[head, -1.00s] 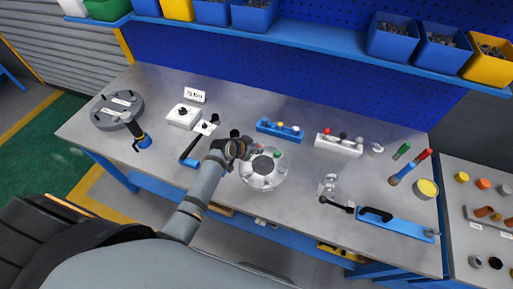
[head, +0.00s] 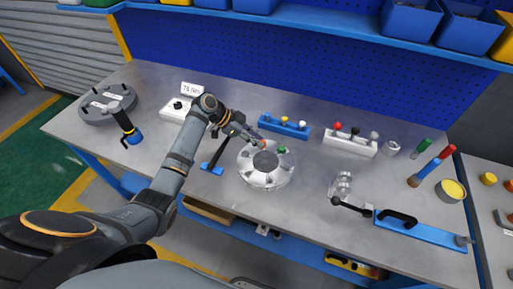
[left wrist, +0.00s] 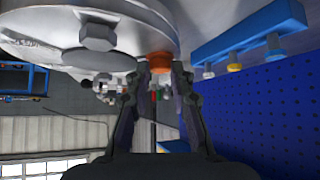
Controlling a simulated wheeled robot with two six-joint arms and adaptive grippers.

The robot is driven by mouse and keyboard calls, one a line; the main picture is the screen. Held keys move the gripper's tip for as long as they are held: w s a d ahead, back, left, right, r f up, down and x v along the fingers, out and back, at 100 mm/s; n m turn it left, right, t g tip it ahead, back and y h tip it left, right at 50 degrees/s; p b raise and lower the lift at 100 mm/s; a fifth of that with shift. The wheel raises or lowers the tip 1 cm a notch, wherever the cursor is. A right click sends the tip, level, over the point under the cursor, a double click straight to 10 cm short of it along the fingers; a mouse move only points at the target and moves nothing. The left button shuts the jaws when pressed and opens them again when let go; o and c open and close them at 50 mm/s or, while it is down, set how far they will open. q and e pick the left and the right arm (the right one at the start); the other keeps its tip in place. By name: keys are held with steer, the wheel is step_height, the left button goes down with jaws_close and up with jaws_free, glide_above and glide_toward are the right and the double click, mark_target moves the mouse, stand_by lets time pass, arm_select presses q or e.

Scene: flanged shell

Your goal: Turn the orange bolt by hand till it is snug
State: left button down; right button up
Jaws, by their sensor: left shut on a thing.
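The silver flanged shell (head: 262,176) stands on the bench in the middle of the head view. The orange bolt (head: 264,143) is at its back edge; in the left wrist view the orange bolt head (left wrist: 159,62) sits between the fingertips, against the flange (left wrist: 60,20). My left gripper (head: 260,141) reaches in from the left and is shut on this bolt; its fingers also show in the left wrist view (left wrist: 160,72). A green bolt (head: 282,150) stands to the right of it on the flange. A grey hex bolt (left wrist: 97,32) shows in the left wrist view. My right gripper is in neither view.
A blue rack (head: 284,127) and a white rack (head: 349,143) with coloured knobs stand behind the shell. A blue tool holder (head: 425,232) lies at the right front. A grey round fixture (head: 108,105) is at the left. Bench space before the shell is clear.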

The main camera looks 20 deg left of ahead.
arm_select(q)
steer(key=m+g+b, duration=0.1)
steer(key=b, duration=0.1)
steer(key=w+m+g+b, duration=0.1)
steer(key=m+b, duration=0.1)
steer(key=b, duration=0.1)
steer(key=shift+h, duration=0.3)
steer(key=shift+r+m+g+b, duration=0.1)
steer(key=shift+m+g+b, duration=0.5)
steer(key=shift+m, duration=0.1)
steer(key=shift+r, duration=0.1)
steer(key=shift+w, duration=0.1)
steer(key=c, duration=1.3)
jaws_free()
steer(key=shift+c, duration=0.2)
steer(key=shift+o, duration=0.9)
